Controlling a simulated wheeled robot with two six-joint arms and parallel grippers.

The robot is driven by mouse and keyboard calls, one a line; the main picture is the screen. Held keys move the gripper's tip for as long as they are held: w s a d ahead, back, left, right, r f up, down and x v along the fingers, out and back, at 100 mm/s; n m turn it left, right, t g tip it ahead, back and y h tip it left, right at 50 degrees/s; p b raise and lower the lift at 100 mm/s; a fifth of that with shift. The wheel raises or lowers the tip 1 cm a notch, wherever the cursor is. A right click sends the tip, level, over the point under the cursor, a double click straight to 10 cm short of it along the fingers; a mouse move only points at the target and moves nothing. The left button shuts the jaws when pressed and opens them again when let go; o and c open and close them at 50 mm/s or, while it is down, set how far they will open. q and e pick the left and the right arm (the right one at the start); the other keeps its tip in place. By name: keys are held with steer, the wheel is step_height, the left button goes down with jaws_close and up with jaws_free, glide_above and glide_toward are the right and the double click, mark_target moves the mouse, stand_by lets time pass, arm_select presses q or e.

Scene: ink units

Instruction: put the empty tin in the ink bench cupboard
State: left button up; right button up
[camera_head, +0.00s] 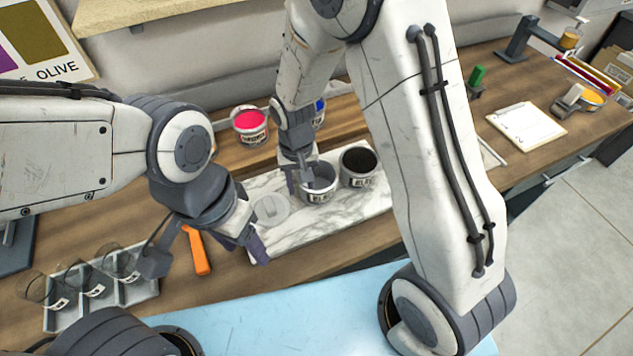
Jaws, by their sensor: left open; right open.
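A round pale lid (271,208) lies left of the empty tin. My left gripper (257,246) is open and empty over the slab's left front edge. I cannot make out the cupboard's door; my arms hide much of the bench front.
A pink-filled tin (250,125) and a partly hidden blue one (320,112) stand behind the slab. An orange-handled tool (198,252) and a tray (130,297) of glass cups are at left. A clipboard (527,126) lies at right.

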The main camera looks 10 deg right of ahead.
jaws_close()
steer(key=shift+r, duration=0.1)
stand_by(1.2)
